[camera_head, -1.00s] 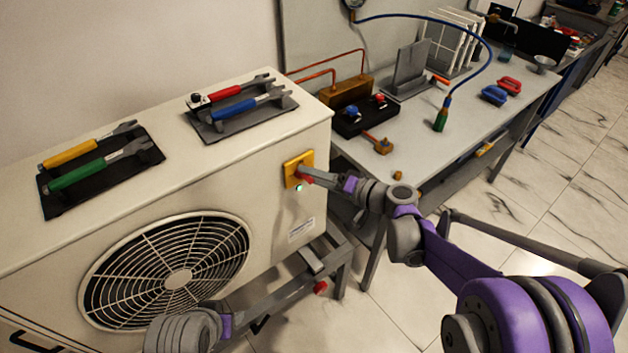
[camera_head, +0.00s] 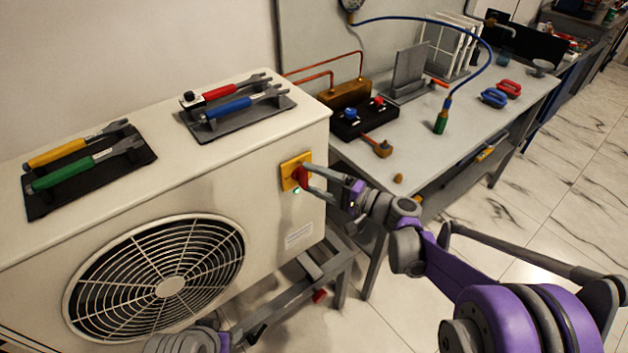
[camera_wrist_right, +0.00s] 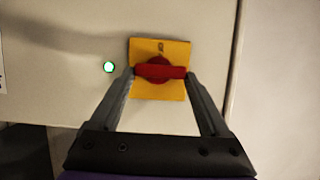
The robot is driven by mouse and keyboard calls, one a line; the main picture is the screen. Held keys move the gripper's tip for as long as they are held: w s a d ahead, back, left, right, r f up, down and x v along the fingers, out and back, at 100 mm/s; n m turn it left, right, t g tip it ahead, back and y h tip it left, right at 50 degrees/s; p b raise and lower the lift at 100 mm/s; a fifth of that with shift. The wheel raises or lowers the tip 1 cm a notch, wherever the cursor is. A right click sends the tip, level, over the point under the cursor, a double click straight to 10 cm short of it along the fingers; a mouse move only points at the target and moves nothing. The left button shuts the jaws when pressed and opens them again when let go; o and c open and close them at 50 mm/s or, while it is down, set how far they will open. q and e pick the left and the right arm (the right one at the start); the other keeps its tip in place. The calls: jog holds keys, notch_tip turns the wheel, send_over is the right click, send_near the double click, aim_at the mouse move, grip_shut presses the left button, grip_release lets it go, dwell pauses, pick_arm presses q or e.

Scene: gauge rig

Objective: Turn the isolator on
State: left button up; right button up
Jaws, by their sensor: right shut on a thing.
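In the head view the handle stands upright. My right gripper (camera_head: 309,180) is shut on it, one finger above and one below. In the right wrist view the red handle (camera_wrist_right: 160,72) spans between my two fingertips, across the yellow plate (camera_wrist_right: 159,91). A lit green lamp (camera_head: 297,191) is just below the plate. My left gripper is low at the bottom edge, mostly cut off, so its jaws cannot be made out.
Spanners with yellow and green (camera_head: 75,170) and red and blue handles (camera_head: 236,108) lie on dark holders on the unit's top. A grey bench (camera_head: 450,130) with a valve block, hose and clamps stands behind on the right. Metal stand bars (camera_head: 300,285) run below the unit.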

dwell(0.3)
jog(key=o, duration=1.2)
jog(key=v, duration=1.1)
jog(key=shift+w, duration=0.1)
jog(key=shift+a, duration=0.1)
jog(key=s+a+f+n+g+h+p, duration=0.1)
jog(key=s+a+g+h+p, duration=0.15)
jog(key=s, duration=0.35)
jog(key=s+a+f+n+g+h+p, duration=0.1)
jog(key=s+g+h, duration=0.1)
jog(key=s+h, duration=0.25)
jog(key=s+d+n+h+p, duration=0.1)
jog(key=s+d+h, duration=0.1)
jog(key=s+d, duration=0.1)
jog(key=s+d+n+h+p, duration=0.2)
jog(key=s+d+h, duration=0.1)
jog(key=s, duration=0.3)
jog(key=s+d+n+h+p, duration=0.1)
jog(key=s+d+h, duration=0.2)
jog(key=s+d, duration=0.1)
jog(key=shift+s+d+f+p, duration=0.15)
jog(key=shift+p, duration=0.25)
